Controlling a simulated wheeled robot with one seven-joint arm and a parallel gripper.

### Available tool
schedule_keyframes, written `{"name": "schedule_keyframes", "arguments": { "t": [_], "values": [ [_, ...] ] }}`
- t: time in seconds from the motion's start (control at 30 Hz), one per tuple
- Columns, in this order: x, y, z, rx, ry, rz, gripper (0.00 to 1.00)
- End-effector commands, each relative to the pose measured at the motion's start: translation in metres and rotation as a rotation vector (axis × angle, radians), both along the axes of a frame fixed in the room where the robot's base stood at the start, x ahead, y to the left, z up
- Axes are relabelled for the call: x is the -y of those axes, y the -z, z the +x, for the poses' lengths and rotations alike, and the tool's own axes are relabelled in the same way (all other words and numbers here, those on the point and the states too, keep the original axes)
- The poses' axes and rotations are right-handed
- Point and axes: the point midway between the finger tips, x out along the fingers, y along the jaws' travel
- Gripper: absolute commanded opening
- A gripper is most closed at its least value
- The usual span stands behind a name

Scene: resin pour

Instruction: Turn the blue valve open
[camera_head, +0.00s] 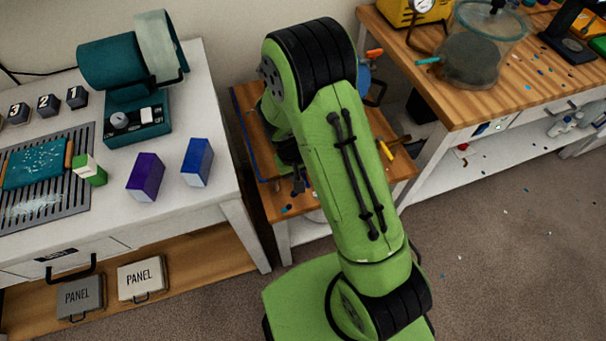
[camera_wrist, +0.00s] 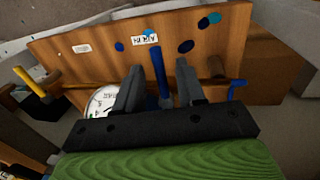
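In the wrist view, a blue lever (camera_wrist: 157,64), which looks like the blue valve handle, points up across the face of a wooden panel. My gripper (camera_wrist: 160,70) has its two dark fingers apart on either side of the lever. A gap shows between the lever and each finger. The lever's lower end is hidden behind my gripper's dark body. In the head view my green arm covers most of this spot, and the lever cannot be made out there.
In the wrist view, a round gauge (camera_wrist: 101,101) sits close left of the fingers, a blue pipe end (camera_wrist: 237,87) to the right, and a small label (camera_wrist: 146,38) above. In the head view, a white bench (camera_head: 222,220) stands left and a wooden-topped table (camera_head: 470,107) right.

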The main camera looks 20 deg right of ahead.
Motion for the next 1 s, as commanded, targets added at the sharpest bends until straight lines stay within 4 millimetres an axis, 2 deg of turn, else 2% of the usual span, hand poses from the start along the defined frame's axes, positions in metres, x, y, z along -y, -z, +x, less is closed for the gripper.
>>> {"name": "schedule_keyframes", "arguments": {
  "t": [0.17, 0.4, 0.43, 1.0],
  "values": [
    [0.0001, -0.0008, 0.0, 0.0, 0.0, 0.0, 0.39],
    [0.0, -0.001, 0.0, 0.0, 0.0, 0.0, 0.02],
    [0.0, -0.001, 0.0, 0.0, 0.0, 0.0, 0.0],
    [-0.0026, -0.0011, 0.0003, -0.001, 0.041, 0.0, 0.0]
  ]
}}
